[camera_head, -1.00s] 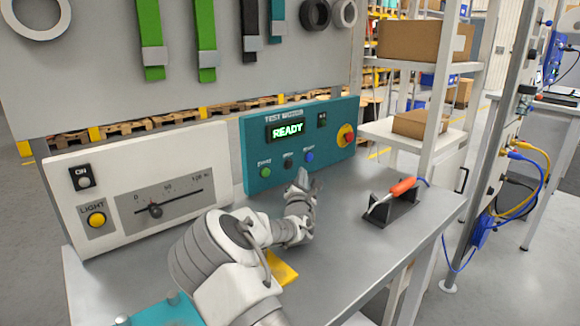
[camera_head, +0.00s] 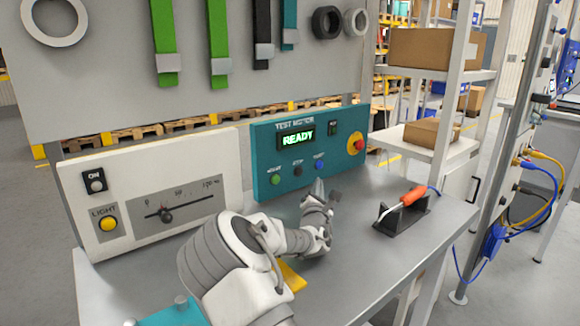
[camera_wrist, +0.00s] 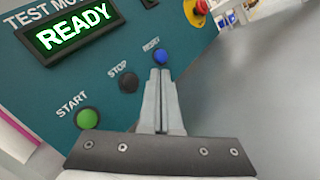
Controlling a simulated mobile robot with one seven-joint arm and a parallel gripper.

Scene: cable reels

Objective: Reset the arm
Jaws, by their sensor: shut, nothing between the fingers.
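My gripper (camera_head: 319,188) is shut and empty, held above the grey bench (camera_head: 350,262) in front of the teal test motor panel (camera_head: 262,158). In the wrist view my gripper (camera_wrist: 161,75) shows its two fingers pressed together, with the fingertips just below the blue reset button (camera_wrist: 161,56) in the picture. I cannot tell whether they touch the panel. The black stop button (camera_wrist: 129,82) and green start button (camera_wrist: 88,118) lie to the left. The display (camera_wrist: 70,28) reads READY. My arm hides part of the bench.
A white panel (camera_head: 215,165) with a light button and slider stands left. An orange-handled tool (camera_head: 412,196) rests in a black holder (camera_head: 400,218) on the right. A red knob (camera_head: 356,143) is on the teal panel. The bench between panel and holder is clear.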

